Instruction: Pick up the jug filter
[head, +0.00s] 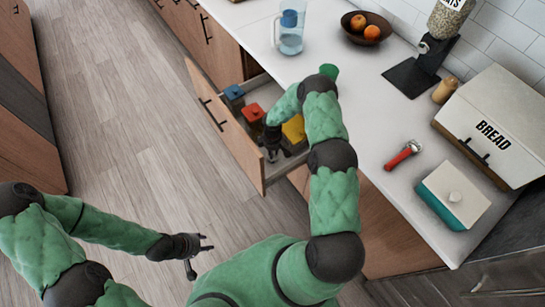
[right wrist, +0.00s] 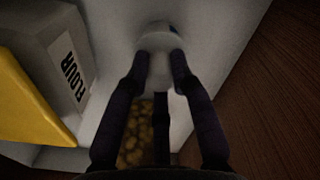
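In the right wrist view, a white rounded object with a small blue spot (right wrist: 158,68), which looks like the jug filter, is between the fingers of my right gripper (right wrist: 162,58). The two fingertips are apart, one on each side of it. Whether they press on it I cannot tell. In the head view my right gripper (head: 275,154) reaches down into the open drawer (head: 236,143), and its fingertips are partly hidden. My left gripper (head: 203,257) is open and empty over the floor. A clear jug with a blue insert (head: 291,42) stands on the counter.
The drawer holds blue (head: 234,92), red (head: 253,113) and yellow (head: 294,129) packages. In the wrist view a flour package (right wrist: 70,65) stands left of the fingers, and brownish grains (right wrist: 136,135) show below. A fruit bowl (head: 352,30) and bread box (head: 490,125) stand on the counter.

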